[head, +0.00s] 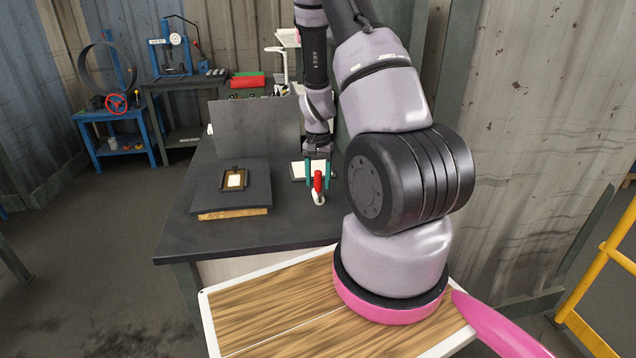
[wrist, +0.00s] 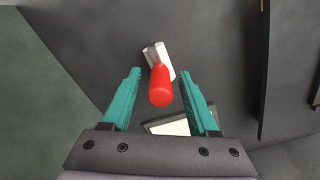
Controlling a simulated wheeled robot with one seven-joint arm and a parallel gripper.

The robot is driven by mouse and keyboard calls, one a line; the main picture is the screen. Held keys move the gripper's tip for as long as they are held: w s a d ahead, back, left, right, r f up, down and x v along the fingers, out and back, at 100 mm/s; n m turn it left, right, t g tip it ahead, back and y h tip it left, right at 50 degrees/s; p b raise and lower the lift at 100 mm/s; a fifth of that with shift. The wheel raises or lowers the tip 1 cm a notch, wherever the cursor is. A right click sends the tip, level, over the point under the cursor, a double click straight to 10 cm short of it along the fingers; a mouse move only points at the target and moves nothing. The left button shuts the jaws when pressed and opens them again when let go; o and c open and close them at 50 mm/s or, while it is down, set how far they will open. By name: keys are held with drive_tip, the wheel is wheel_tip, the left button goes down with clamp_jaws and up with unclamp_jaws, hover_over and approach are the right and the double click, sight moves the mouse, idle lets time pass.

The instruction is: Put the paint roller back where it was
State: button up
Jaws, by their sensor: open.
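The paint roller has a red handle (head: 318,181) and a whitish head (head: 318,199). It is on the dark table (head: 270,233), with the handle towards my gripper. The wrist view also shows the red handle (wrist: 161,88) and the pale head (wrist: 157,55). My gripper (head: 318,177) has teal fingers, pointing down over the table. In the wrist view my gripper (wrist: 160,78) is open, with a finger on each side of the handle and a visible gap at both sides. I cannot tell how far the fingertips are above the table.
A dark block with a small framed piece (head: 233,180) is on the left, before an upright grey panel (head: 255,130). A wooden board (head: 270,308) is in front. The table's front left is clear.

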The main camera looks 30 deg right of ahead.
wheel_tip(320, 180, up, 11)
drive_tip(key=shift+s+a+r, duration=0.1)
drive_tip(key=shift+r, duration=0.1)
drive_tip(key=s+a+r+t+y, duration=0.15)
drive_tip(key=a+r, duration=0.25)
drive_tip(key=r, duration=0.6)
drive_tip(key=s+a+r+n+t, duration=0.2)
drive_tip(key=s+a+r, duration=0.2)
drive_tip(key=s+r, duration=0.5)
drive_tip(key=s+a+r+n+t, duration=0.2)
drive_tip(key=s+a+r, duration=0.3)
drive_tip(key=s+r, duration=0.4)
drive_tip(key=shift+r+t, duration=0.25)
drive_tip(key=shift+t, duration=0.6)
